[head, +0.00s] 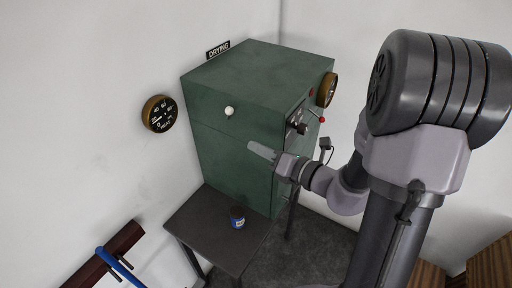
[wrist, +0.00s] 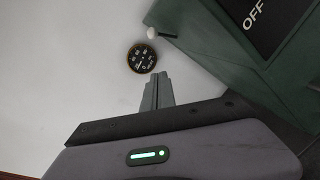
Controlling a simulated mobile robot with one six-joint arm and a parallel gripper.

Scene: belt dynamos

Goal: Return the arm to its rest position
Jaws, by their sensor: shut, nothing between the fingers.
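My gripper (head: 262,151) is shut and empty in the head view, in front of the side of a green cabinet (head: 235,140). In the wrist view its closed grey fingers (wrist: 157,92) point toward the white wall and a round gauge. My arm reaches in from the right of the head view, bent at the elbow. I cannot tell whether the fingertips touch the cabinet.
The cabinet has a white knob (head: 229,111), a black control knob (head: 301,128) and a "DRYING" sign (head: 218,50) behind it. A dark table (head: 205,225) bears a small blue-and-dark jar (head: 238,218). A gauge (head: 160,114) hangs on the wall.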

